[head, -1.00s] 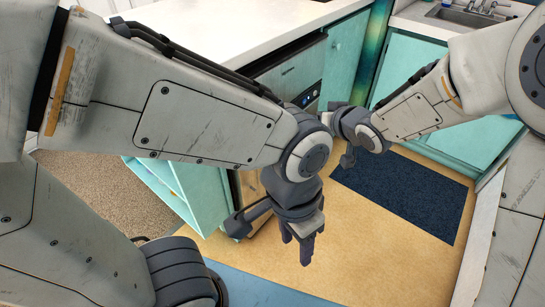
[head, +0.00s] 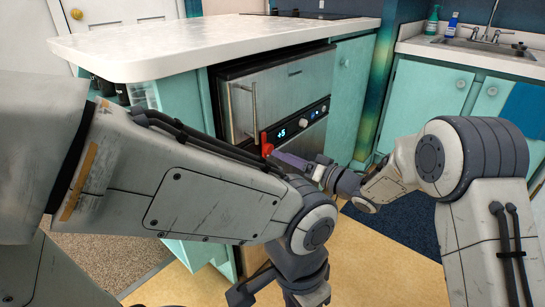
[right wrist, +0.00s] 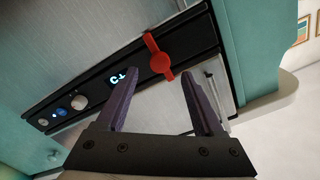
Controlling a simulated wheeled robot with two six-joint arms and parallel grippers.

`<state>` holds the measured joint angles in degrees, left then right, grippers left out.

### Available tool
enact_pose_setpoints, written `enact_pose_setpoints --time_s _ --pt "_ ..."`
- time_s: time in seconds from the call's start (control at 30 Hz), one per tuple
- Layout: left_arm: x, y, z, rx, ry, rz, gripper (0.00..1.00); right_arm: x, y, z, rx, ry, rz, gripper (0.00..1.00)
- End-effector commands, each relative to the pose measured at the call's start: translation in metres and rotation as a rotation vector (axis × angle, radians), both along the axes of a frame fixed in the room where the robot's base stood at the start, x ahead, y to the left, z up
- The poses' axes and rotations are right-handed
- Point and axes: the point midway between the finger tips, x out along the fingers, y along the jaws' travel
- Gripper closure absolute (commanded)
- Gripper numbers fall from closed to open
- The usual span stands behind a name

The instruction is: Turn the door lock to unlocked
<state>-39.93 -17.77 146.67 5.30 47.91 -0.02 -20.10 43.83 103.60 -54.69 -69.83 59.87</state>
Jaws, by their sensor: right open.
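The door lock is a small red handle (head: 267,145) on the black control strip of a steel-fronted appliance (head: 240,105) under the counter. My right gripper (head: 280,156) is at the strip, close to the lock. In the right wrist view its two dark fingers (right wrist: 161,78) are apart, with the lock just beyond and between their tips. Contact cannot be told. My left gripper (head: 290,292) is low, cut by the bottom edge, its jaws unclear.
A lit display (head: 281,133) and knobs (head: 303,122) sit beside the lock on the strip. A vertical bar handle (head: 254,108) stands on the appliance's front. The white countertop (head: 170,50) overhangs above. A dark mat (head: 395,225) lies on the floor to the right.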

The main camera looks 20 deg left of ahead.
Motion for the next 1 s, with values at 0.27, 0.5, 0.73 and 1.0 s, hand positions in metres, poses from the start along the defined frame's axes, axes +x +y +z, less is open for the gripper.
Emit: enact_pose_setpoints --time_s 0.27,0.5,0.73,1.0 --pt "0.0 0.0 -0.019 0.0 0.0 0.0 0.5 0.015 0.042 -0.003 -0.001 -0.002 0.001 0.31" --pt "0.0 0.0 -0.022 0.0 0.0 0.0 0.5 0.019 0.052 0.0 -0.002 0.001 -0.001 0.31" --pt "0.0 0.0 -0.021 0.0 0.0 0.0 0.5 0.019 0.052 0.0 -0.002 0.001 -0.001 0.46" --pt "0.0 0.0 -0.021 0.0 0.0 0.0 0.5 0.019 0.051 0.0 -0.002 0.0 -0.001 1.0"
